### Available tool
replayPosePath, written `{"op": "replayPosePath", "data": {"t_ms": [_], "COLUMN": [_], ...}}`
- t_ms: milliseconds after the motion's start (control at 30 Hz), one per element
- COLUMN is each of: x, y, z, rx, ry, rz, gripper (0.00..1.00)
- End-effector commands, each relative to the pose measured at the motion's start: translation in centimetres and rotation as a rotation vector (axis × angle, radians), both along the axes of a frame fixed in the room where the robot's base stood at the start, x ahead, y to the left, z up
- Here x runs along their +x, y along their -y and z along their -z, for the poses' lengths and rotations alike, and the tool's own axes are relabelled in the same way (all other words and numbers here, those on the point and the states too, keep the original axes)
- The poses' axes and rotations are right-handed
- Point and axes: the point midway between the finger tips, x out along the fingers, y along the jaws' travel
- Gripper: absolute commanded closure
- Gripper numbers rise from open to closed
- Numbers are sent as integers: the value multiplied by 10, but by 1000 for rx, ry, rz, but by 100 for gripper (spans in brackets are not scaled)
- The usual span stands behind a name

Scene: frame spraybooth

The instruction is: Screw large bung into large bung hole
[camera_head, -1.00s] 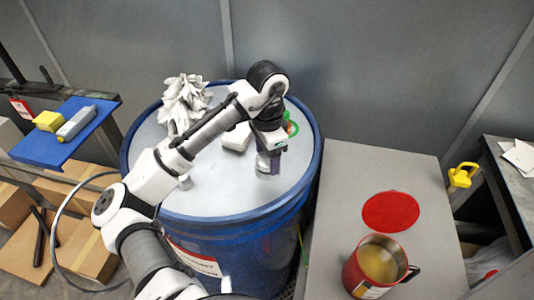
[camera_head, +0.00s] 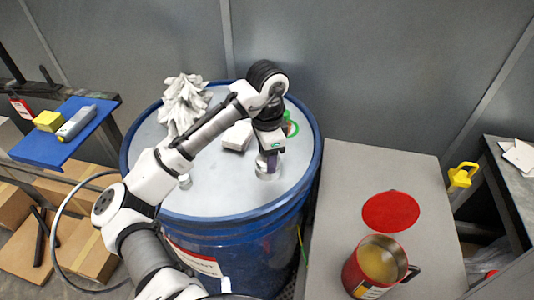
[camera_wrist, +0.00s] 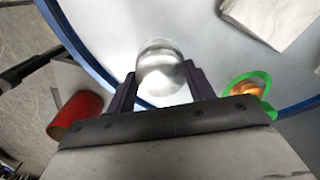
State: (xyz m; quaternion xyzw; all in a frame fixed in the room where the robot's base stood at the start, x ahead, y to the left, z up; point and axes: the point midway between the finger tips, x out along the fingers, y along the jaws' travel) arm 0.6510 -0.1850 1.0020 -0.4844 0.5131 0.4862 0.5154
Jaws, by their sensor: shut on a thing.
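The large bung (camera_wrist: 161,72) is a round, shiny silver piece between the two dark fingers of my gripper (camera_wrist: 160,85) in the wrist view. My gripper is shut on it. In the head view, my gripper (camera_head: 268,162) points down over the right part of the drum's pale lid, with the silver bung (camera_head: 267,173) at its tips, at or just above the lid. The large bung hole is not visible; the bung and gripper may cover it. The blue drum (camera_head: 240,262) stands upright.
On the lid are a crumpled white cloth (camera_head: 184,103), a white block (camera_head: 237,136), a small silver fitting (camera_head: 184,181) and a green ring (camera_head: 293,128). A grey table (camera_head: 335,215) right of the drum holds a red mug (camera_head: 352,276) and a red disc (camera_head: 390,212).

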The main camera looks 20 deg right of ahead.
Motion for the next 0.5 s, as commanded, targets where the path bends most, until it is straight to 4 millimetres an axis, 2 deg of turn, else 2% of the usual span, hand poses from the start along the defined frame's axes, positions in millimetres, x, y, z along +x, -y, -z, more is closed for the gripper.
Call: {"op": "replayPosePath", "data": {"t_ms": [167, 500], "x": [-1, -1], "y": [0, 1], "z": [0, 1], "rx": [0, 0], "ry": [-2, -3], "rz": [118, 146], "gripper": [68, 68]}}
